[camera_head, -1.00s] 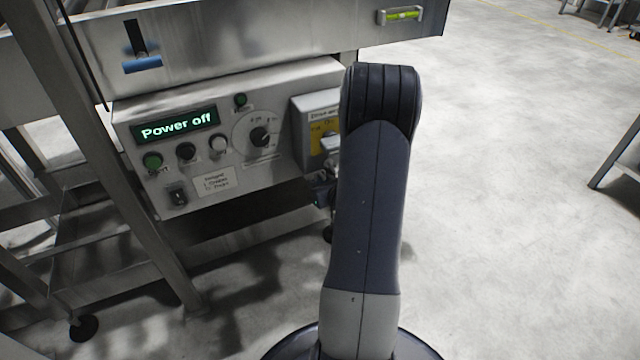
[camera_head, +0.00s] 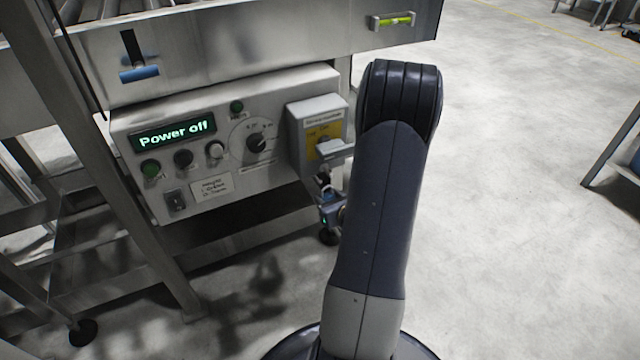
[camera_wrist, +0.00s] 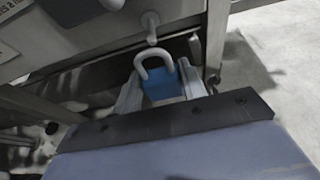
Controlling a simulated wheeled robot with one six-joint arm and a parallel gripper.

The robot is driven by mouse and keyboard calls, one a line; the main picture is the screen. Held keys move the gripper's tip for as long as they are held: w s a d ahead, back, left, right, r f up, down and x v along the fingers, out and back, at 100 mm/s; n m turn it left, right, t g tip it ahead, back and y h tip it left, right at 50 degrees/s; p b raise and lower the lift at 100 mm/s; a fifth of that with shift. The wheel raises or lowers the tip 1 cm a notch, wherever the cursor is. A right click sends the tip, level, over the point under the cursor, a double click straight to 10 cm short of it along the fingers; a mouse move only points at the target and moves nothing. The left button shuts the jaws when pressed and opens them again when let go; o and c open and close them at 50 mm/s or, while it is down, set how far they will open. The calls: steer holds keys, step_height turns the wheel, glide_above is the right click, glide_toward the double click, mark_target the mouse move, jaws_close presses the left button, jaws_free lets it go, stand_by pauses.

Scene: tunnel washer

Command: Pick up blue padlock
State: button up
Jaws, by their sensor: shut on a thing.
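The blue padlock (camera_wrist: 163,86) shows in the wrist view, with its light grey shackle pointing up. My gripper (camera_wrist: 161,92) is shut on its blue body, one finger on each side. In the head view my gripper (camera_head: 330,212) is below the grey switch box on the right of the control panel, partly hidden by my arm. The padlock is too small there to make out clearly. In the wrist view a grey knob or rod hangs just above the shackle; I cannot tell whether they touch.
The control panel (camera_head: 225,180) reads "Power off" and has several buttons and a dial. The grey switch box (camera_head: 318,112) with a yellow plate and a handle is at its right. A steel frame leg (camera_head: 100,170) stands at left. Open floor (camera_head: 510,200) lies to the right.

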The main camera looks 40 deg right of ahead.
steer(key=s+a+p, duration=0.1)
steer(key=s+a, duration=0.1)
steer(key=s, duration=0.9)
steer(key=shift+a, duration=0.35)
